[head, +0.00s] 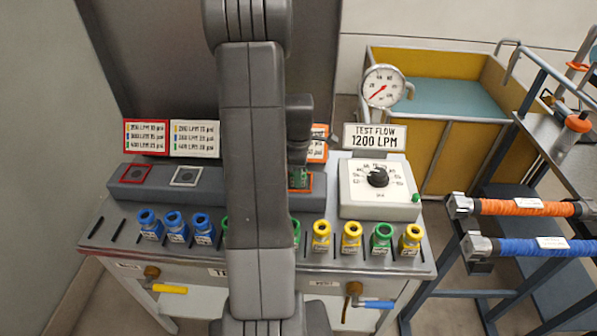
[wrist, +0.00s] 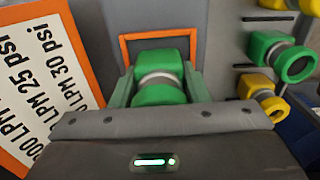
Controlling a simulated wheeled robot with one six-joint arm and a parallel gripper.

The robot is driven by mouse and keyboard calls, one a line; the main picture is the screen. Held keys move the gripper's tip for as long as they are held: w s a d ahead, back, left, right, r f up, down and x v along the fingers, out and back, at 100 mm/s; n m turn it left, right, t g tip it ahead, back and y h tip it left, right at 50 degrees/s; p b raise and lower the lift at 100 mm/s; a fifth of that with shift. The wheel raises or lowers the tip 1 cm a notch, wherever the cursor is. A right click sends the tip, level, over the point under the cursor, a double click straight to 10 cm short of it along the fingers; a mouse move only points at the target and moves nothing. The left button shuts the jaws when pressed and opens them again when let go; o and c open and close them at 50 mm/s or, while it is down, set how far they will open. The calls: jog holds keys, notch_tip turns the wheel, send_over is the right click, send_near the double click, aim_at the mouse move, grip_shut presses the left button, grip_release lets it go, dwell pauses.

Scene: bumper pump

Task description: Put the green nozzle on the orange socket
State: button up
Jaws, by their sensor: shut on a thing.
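My gripper (wrist: 158,85) is shut on a green nozzle (wrist: 160,72), with one finger on each side of it. The orange socket (wrist: 201,50) is a square orange outline on the grey block, right behind the nozzle in the wrist view. The nozzle overlaps the lower part of the outline; I cannot tell whether it touches the socket face. In the head view, the green nozzle (head: 300,179) shows below my gripper, in front of the orange socket (head: 312,182). My arm hides the outline's left part there.
Blue nozzles (head: 174,224), yellow nozzles (head: 351,236) and another green nozzle (head: 382,238) stand along the bench front. Red (head: 135,175) and white (head: 186,176) sockets lie left on the block. A dial box (head: 380,205) and gauge (head: 383,86) stand right. An orange-edged label (wrist: 40,80) is close by.

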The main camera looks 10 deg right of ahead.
jog(key=o, duration=0.7)
jog(key=shift+f, duration=0.15)
jog(key=o, duration=0.4)
notch_tip(320, 180, up, 12)
jog(key=shift+r+b, duration=0.2)
jog(key=shift+b, duration=0.1)
